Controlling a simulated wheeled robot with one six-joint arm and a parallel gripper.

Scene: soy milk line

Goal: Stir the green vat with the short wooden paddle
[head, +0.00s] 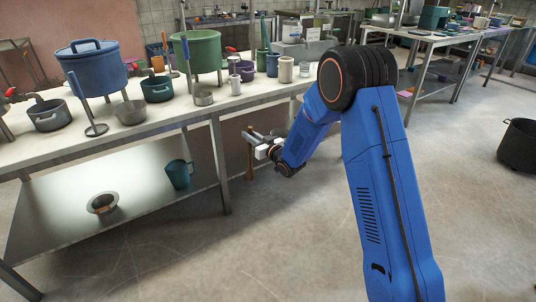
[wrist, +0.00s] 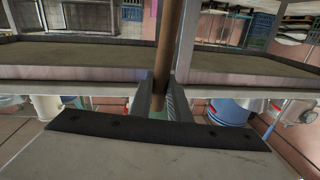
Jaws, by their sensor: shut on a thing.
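The green vat (head: 199,52) stands on legs on the long table, left of centre in the head view. My gripper (head: 254,140) is in front of the table's edge, below the tabletop and to the right of the vat. It is shut on a wooden paddle (head: 249,165), which hangs roughly upright in the head view. In the wrist view the paddle's brown shaft (wrist: 170,38) runs up from between the fingers of my gripper (wrist: 162,95). The inside of the vat is hidden.
A blue vat (head: 92,70) stands left of the green one. Small pots, cups and a dark green pot (head: 156,89) crowd the tabletop (head: 75,143). A teal jug (head: 178,174) and a bowl (head: 103,203) sit on the lower shelf. The floor in front is clear.

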